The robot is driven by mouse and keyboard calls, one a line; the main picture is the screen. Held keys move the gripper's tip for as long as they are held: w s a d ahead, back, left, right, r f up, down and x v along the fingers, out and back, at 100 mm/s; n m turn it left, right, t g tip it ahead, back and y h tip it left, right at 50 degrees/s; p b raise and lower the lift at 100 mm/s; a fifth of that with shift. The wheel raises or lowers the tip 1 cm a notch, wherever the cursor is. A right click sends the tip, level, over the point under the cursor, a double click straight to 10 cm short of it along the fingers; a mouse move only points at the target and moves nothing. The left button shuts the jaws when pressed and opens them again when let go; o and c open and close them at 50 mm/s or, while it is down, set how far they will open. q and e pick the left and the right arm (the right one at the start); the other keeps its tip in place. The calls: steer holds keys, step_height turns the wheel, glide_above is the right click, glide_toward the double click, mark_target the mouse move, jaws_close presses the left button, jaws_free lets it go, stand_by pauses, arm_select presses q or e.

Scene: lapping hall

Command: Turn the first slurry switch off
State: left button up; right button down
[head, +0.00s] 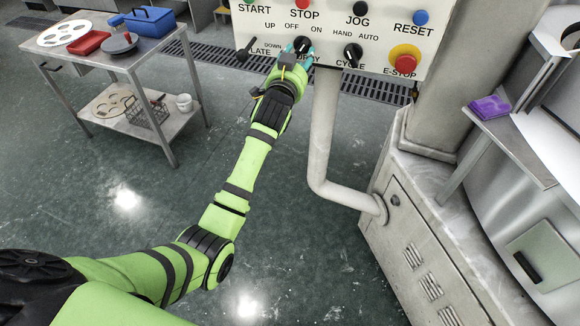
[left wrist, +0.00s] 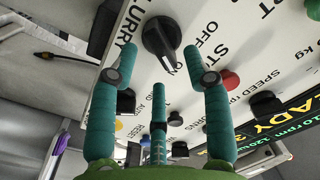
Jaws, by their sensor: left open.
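The slurry switch (head: 301,44) is a black rotary knob on the white control panel, with OFF printed at its upper left and ON at its upper right. In the left wrist view the knob (left wrist: 161,37) shows large beside the lettering "SLURRY", with a pale line on its grip. My right gripper is not in view.
Neighbouring controls are the plate switch (head: 246,50), the cycle switch (head: 352,55) and the red E-STOP (head: 404,58). A bent grey pipe (head: 322,130) runs below the panel to a cabinet (head: 415,240). A steel cart (head: 150,62) stands at left. The floor between is clear.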

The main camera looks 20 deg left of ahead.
arm_select(q)
steer(key=s+b, duration=0.1)
steer(key=s, duration=0.4)
steer(key=s+f+g, duration=0.2)
steer(key=f, duration=1.2)
steer(key=s+d+f+g+h, duration=0.1)
steer(key=s+f+g, duration=0.2)
steer(key=f, duration=1.2)
steer(key=shift+s+d+g+b, duration=0.2)
steer(key=shift+d+g+b, duration=0.1)
steer(key=shift+b, duration=0.15)
